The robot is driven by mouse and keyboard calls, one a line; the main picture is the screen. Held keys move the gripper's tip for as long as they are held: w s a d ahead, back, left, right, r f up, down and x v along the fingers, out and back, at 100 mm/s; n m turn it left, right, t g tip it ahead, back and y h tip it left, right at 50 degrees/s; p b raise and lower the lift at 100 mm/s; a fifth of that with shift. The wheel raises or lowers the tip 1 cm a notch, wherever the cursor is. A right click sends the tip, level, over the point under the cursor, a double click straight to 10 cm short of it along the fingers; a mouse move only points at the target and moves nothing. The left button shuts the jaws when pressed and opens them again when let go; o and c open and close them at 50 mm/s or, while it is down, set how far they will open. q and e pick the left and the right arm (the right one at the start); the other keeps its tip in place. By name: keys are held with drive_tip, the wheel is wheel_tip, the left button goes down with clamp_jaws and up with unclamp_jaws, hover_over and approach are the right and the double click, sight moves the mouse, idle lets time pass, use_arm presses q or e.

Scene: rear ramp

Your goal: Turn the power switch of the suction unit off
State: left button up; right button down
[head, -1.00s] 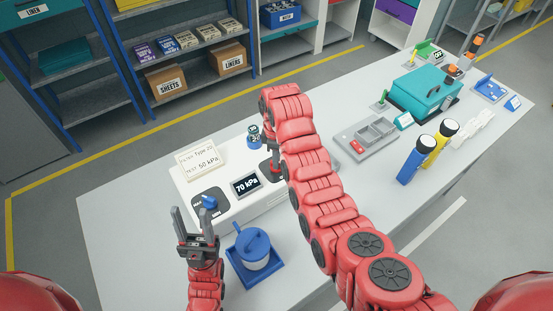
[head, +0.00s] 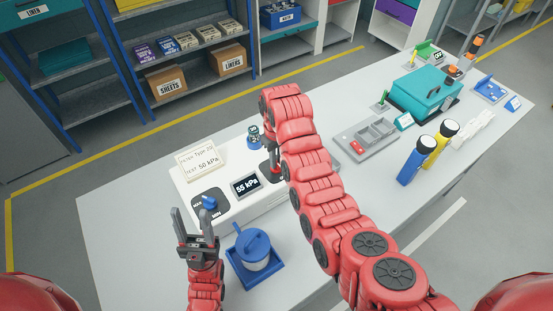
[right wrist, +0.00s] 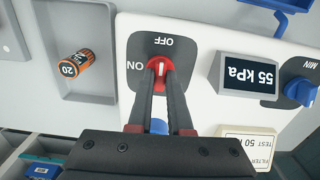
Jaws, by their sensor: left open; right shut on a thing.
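The white suction unit (head: 235,207) stands on the table, its display (head: 246,185) reading 55 kPa. The red power switch (right wrist: 159,72) sits on a dark plate marked ON and OFF (right wrist: 187,62) in the right wrist view, which sees the unit upside down. My right gripper (right wrist: 157,72) is shut on the switch, and its fingers partly cover it; I cannot tell exactly where the switch points. In the head view my right arm hides most of the switch. My left gripper (head: 191,214) is open and empty, close to the blue dial (head: 209,202) marked MIN and MAX.
A blue tray with a lidded cup (head: 257,250) stands in front of the unit. A card reading test 50 kPa (head: 201,160) is at the unit's back.

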drive_tip(key=shift+m, duration=0.3)
drive_tip(key=c, duration=0.8)
unclamp_jaws()
drive_tip(key=shift+c, duration=0.2)
wheel_tip(320, 180, up, 6)
drive_tip(key=p, duration=0.4)
drive_tip(key=shift+p, duration=0.3)
drive_tip(key=shift+r+b, duration=0.3)
wheel_tip(320, 180, up, 11)
drive_tip(key=b, duration=0.2)
drive_tip(key=shift+f, duration=0.1)
